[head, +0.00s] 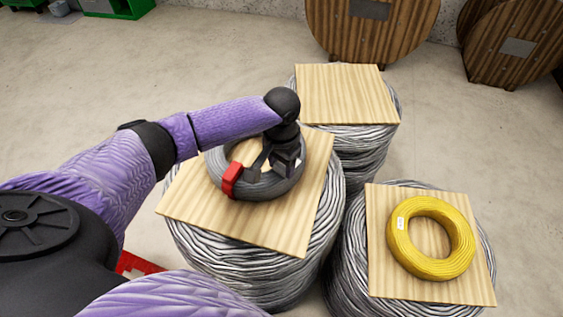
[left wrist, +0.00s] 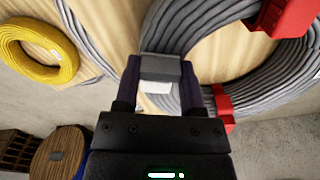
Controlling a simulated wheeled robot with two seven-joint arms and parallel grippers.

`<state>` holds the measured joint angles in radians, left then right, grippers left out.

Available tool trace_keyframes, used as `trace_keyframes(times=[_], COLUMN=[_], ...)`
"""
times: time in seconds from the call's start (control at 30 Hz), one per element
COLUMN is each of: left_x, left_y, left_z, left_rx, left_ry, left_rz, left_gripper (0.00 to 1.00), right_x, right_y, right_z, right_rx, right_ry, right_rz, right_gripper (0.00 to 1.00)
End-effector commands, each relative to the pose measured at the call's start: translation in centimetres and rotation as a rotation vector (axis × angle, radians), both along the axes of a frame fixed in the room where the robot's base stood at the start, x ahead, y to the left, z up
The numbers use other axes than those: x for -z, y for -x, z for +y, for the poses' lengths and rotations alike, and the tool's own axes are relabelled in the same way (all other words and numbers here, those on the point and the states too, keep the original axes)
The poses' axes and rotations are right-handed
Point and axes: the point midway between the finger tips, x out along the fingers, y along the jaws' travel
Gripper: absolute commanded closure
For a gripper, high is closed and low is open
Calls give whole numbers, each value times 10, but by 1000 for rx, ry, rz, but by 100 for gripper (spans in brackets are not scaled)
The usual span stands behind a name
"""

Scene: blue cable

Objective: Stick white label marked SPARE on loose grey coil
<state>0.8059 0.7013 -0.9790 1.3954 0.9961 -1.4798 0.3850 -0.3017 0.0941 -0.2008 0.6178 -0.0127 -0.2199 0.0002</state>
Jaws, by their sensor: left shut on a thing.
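The loose grey coil (head: 226,158) lies flat on a wooden board, with a red clip (head: 232,179) on its near left side. In the left wrist view the coil (left wrist: 260,90) curves past the fingertips, with red clips around it. My left gripper (head: 278,163) is over the coil's right part. In the left wrist view it (left wrist: 158,72) is shut on a small piece with a grey block-like top and a white face, seemingly the white label (left wrist: 156,88). No lettering is readable. I cannot tell whether the piece touches the coil. My right gripper is out of view.
The wooden board (head: 190,198) tops a large grey cable stack. A second board-topped stack (head: 345,95) stands behind. A yellow coil (head: 430,238) with its own white label (head: 400,223) lies on a third, at right. Wooden reels (head: 370,30) stand at the back.

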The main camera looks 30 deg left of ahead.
Motion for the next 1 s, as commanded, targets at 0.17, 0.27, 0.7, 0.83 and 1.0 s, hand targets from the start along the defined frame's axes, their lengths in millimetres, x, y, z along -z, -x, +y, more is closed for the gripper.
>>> trace_keyframes(times=[0.17, 0.27, 0.7, 0.83, 1.0], left_x=[1, 1, 3, 3, 2], left_y=[1, 1, 2, 2, 1], left_z=[0, 0, 0, 0, 0], left_rx=[0, 1, 2, 2, 1], left_ry=[-1, -2, -2, -1, -1], left_rz=[4, 4, 5, 6, 3], left_gripper=[100, 100, 100, 37, 37], right_x=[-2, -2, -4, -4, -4], right_y=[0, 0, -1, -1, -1], right_z=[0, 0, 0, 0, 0], right_rx=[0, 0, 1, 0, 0], right_ry=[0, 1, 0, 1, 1], right_rz=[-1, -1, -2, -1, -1], right_gripper=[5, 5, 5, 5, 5])
